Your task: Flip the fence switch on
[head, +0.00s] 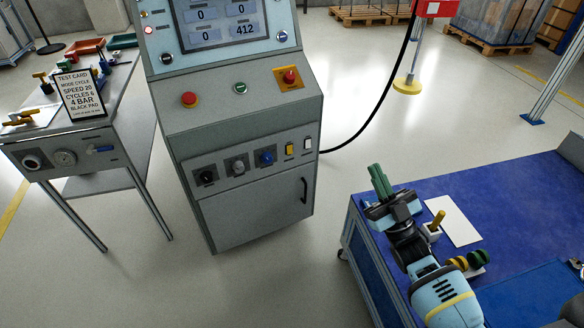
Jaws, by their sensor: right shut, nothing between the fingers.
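The grey control console (240,130) stands in the middle of the head view. Its lower front panel carries a black knob (207,177), a grey knob (238,167), a blue knob (266,158), a yellow switch (290,150) and a white switch (307,145). Their labels are too small to read, so I cannot tell which is the fence switch or its position. My right gripper (378,178) is shut and empty, with green fingers pointing away from me. It is over the near left edge of the blue bench, right of the console and apart from it. My left gripper is out of view.
The blue bench (500,200) fills the lower right, with a white sheet (459,222) on it. A side table (95,140) with a test card (80,95) stands left. A black cable (372,115) runs right from the console. Floor between console and bench is clear.

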